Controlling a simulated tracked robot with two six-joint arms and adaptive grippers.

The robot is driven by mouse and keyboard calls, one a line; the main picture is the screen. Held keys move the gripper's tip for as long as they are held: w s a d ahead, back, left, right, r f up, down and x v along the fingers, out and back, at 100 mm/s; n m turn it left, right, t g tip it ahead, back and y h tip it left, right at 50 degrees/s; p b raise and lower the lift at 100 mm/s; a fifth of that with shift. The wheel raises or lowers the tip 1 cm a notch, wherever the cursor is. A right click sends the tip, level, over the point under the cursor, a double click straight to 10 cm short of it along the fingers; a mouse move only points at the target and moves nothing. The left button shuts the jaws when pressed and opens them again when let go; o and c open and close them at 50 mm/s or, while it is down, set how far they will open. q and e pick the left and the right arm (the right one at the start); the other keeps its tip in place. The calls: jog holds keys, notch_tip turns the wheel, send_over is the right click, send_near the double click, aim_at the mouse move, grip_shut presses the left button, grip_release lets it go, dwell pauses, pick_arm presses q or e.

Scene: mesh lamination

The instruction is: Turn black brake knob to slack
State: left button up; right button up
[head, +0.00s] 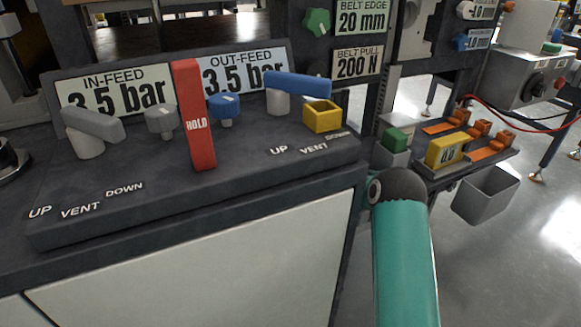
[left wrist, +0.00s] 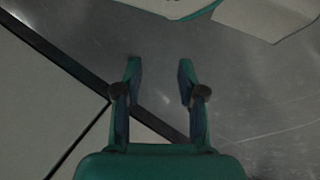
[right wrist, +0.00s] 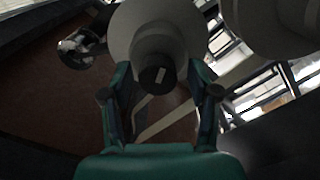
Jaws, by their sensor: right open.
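In the right wrist view a round black knob (right wrist: 151,80) with a short pale mark sits at the end of a large pale roll or cylinder (right wrist: 180,25). I take it to be the brake knob; no lettering shows beside it. My right gripper (right wrist: 159,68) is open, its fingers on either side of the knob in the picture. I cannot tell whether they touch it. My left gripper (left wrist: 159,66) is open and empty above grey floor. Neither gripper shows in the head view, where a teal arm link of mine rises at the lower right.
The head view shows a control panel with a red HOLD bar (head: 193,115), a grey lever (head: 92,126), a blue lever (head: 298,86) and a yellow square piece (head: 322,116). Orange clamps (head: 484,129) and a grey bin (head: 486,195) stand right. A metallic round part (right wrist: 82,47) lies near the roll.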

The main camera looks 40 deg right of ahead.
jog(key=shift+w+d, duration=0.1)
jog(key=shift+w, duration=0.15)
jog(key=c, duration=1)
jog(key=shift+a, duration=0.2)
grip_shut()
jog(key=shift+d, duration=0.15)
